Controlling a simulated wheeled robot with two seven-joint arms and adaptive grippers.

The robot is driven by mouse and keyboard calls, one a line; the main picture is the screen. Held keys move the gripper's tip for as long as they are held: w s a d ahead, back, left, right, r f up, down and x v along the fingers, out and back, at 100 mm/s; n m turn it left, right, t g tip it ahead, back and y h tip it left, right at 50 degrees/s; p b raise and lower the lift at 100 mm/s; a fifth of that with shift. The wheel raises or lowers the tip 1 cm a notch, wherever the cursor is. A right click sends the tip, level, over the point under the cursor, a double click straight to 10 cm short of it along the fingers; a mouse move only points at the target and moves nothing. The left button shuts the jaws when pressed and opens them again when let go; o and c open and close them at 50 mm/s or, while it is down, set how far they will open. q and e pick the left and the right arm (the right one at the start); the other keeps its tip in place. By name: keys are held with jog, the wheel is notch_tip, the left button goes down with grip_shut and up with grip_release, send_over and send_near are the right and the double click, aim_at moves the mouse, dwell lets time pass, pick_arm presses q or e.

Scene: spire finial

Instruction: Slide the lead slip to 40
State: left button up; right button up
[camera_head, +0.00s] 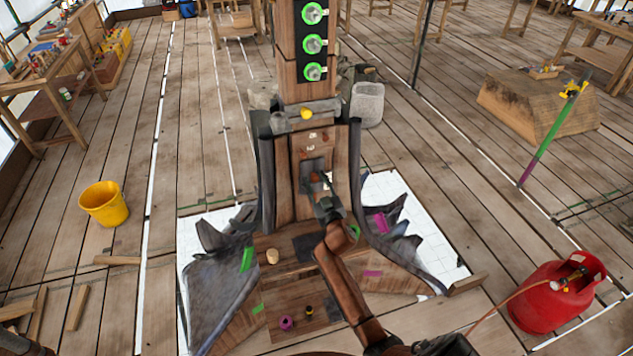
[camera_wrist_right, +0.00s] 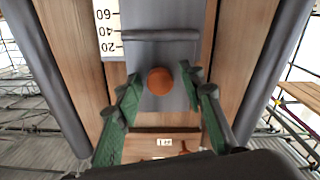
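The lead slip (camera_wrist_right: 148,60) is a grey plate between wooden boards, with a raised grey bar (camera_wrist_right: 160,35) across it and a round orange-brown knob (camera_wrist_right: 160,81). A white scale (camera_wrist_right: 107,30) marked 20, 40 and 60 stands at its left. The bar's left end is about level with the 40 mark or slightly below it. My right gripper (camera_wrist_right: 158,85) is open, its green fingers on either side of the knob with gaps showing. In the head view the right gripper (camera_head: 323,188) is at the spire's front and partly hides the slip.
The wooden spire (camera_head: 307,60) carries green-ringed round fittings. Dark folded sheets (camera_head: 222,285) spread at its base. A yellow bucket (camera_head: 103,203) stands left, a red gas cylinder (camera_head: 556,300) lower right, a grey container (camera_head: 367,105) behind. Open plank floor lies on both sides.

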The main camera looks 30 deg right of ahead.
jog(key=shift+s, duration=0.1)
jog(key=v, duration=1.1)
jog(key=shift+s, duration=0.4)
